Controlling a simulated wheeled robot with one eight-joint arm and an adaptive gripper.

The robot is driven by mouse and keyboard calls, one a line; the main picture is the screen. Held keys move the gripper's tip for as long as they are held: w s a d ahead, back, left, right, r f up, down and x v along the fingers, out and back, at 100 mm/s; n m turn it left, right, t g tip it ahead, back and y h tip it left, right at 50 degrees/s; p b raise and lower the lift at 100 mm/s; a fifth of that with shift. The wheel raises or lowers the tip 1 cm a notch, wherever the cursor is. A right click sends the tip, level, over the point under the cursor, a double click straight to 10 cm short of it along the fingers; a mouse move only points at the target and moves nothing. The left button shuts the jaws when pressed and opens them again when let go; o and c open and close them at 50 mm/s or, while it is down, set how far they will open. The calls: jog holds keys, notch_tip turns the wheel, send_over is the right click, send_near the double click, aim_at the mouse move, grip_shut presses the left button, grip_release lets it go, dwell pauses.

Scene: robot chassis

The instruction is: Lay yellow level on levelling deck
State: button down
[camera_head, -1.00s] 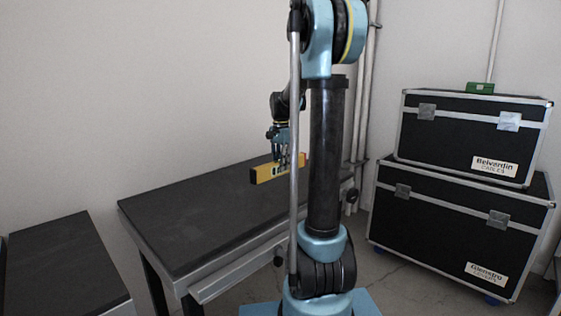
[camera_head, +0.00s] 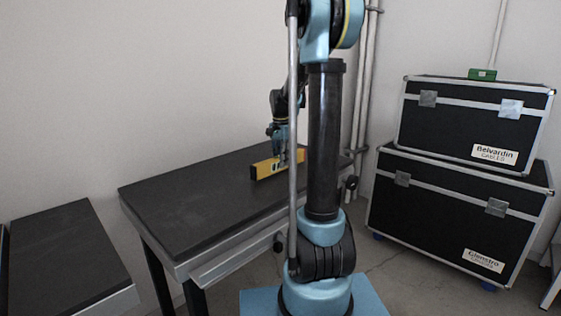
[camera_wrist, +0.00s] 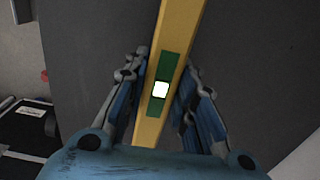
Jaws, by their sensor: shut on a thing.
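The yellow level (camera_head: 267,169) is a long bar held in my gripper (camera_head: 283,156) over the dark-topped table, which looks like the levelling deck (camera_head: 190,205). In the wrist view the level (camera_wrist: 179,25) runs up the picture between my gripper's fingers (camera_wrist: 160,78), which are shut on its sides. A green patch with a bright white square shows on its upper face. The level sits at or just above the deck top; I cannot tell whether it touches. My arm hides part of the deck's right side.
A second dark-topped table (camera_head: 60,262) stands at the lower left, with a gap between. Two black cases (camera_head: 470,125) are stacked at the right, with a small green object (camera_head: 482,74) on top. Pipes (camera_head: 365,95) run up the wall behind. The deck's left part is bare.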

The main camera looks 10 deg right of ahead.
jog(key=shift+f, duration=0.4)
jog(key=c, duration=1.2)
grip_release()
jog(key=shift+c, duration=0.2)
jog(key=shift+r, duration=0.1)
